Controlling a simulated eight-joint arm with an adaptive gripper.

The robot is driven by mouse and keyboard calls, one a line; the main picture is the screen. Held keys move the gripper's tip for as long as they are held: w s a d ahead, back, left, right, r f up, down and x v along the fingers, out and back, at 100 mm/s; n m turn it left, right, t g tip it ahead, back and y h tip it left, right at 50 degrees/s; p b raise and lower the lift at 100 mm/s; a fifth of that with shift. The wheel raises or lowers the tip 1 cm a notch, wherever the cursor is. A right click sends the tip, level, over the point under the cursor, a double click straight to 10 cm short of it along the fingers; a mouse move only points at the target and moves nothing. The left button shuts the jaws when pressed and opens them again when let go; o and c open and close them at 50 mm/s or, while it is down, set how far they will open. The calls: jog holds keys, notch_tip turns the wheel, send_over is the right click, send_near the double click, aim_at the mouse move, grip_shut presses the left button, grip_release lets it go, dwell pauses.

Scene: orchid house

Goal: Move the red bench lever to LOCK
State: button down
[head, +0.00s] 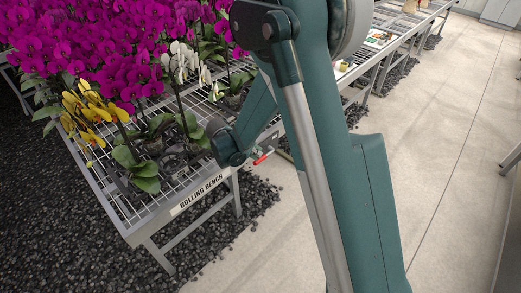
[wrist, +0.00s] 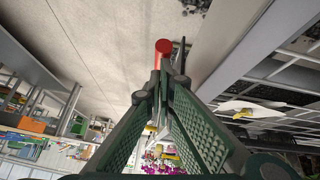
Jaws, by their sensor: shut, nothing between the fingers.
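The red bench lever (head: 262,158) sticks out from the front side of the rolling bench (head: 203,194), just right of its name plate. In the wrist view the red lever (wrist: 163,47) shows its round end just beyond my fingertips, with its red shaft running down towards them. My gripper (wrist: 168,84) is shut and empty, its fingertips close to the lever; I cannot tell whether they touch it. In the head view my arm's wrist part hides most of the gripper and the lever's mount. No LOCK mark is readable.
Magenta orchids (head: 90,45), yellow orchids (head: 92,108) and white orchids (head: 182,62) stand on the mesh bench top. Dark gravel (head: 60,220) lies under the bench. The pale concrete aisle (head: 450,130) to the right is clear. More benches continue at the back.

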jog(key=shift+s+a+f+b, duration=0.2)
jog(key=shift+f+b, duration=0.05)
jog(key=shift+f, duration=0.35)
jog(key=shift+s+a+f+b, duration=0.2)
jog(key=shift+f+b, duration=0.05)
jog(key=shift+f, duration=0.3)
jog(key=shift+s+f, duration=0.1)
jog(key=shift+f, duration=0.1)
jog(key=shift+s+f, duration=0.1)
jog(key=shift+s, duration=0.05)
jog(key=shift+a, duration=0.1)
jog(key=shift+r, duration=0.55)
jog(key=r+p, duration=0.1)
jog(key=r, duration=0.2)
jog(key=shift+w+a+r+p, duration=0.2)
jog(key=shift+w+p, duration=0.15)
jog(key=shift+p, duration=0.05)
jog(key=s+a+r+p, duration=0.2)
jog(key=s+a, duration=0.4)
jog(key=a, duration=0.1)
jog(key=shift+s, duration=0.25)
jog(key=shift+r, duration=0.15)
